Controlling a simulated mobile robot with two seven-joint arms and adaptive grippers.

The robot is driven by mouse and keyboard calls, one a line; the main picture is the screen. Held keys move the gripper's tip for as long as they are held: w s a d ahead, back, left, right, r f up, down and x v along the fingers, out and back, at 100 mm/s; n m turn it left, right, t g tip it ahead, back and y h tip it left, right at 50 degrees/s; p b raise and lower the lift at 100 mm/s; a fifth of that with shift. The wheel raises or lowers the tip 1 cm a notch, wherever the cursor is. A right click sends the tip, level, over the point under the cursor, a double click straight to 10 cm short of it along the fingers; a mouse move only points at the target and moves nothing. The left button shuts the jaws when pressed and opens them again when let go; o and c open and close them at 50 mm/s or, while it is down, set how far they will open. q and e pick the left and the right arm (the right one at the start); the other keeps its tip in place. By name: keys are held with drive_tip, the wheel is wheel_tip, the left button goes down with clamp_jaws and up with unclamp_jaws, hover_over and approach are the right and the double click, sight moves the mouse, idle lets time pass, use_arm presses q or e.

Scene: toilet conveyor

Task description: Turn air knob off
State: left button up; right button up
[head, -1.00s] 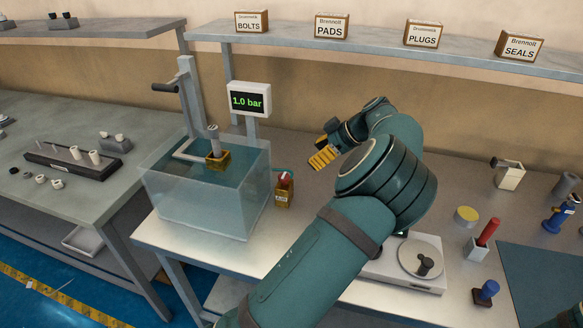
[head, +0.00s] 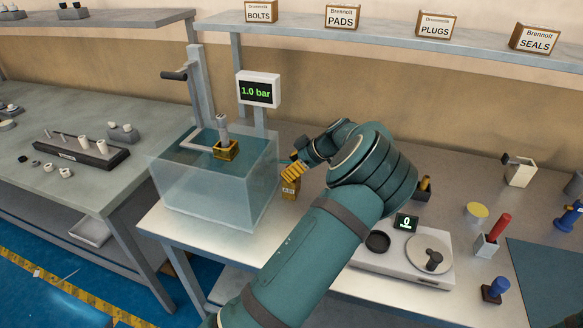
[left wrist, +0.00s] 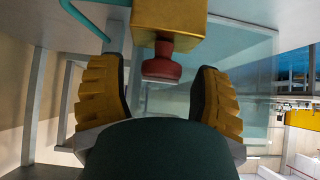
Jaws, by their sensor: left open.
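The air knob is red and sits on a yellow valve box; in the left wrist view the knob (left wrist: 161,66) hangs from the box (left wrist: 168,18) between my two yellow fingers. My left gripper (left wrist: 158,78) is open around the knob, with a visible gap on each side. In the head view my left gripper (head: 293,171) is just above the box (head: 290,190) and hides the knob. A screen (head: 257,91) above the water tank reads 1.0 bar. My right gripper is not in view.
The clear water tank (head: 213,190) stands close left of the box, with a brass part (head: 226,149) on an arm over it. A scale (head: 410,262) lies right of my forearm. A red-handled tool (head: 494,236) and a yellow disc (head: 476,211) are farther right.

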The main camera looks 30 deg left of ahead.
use_arm(q)
clamp_jaws()
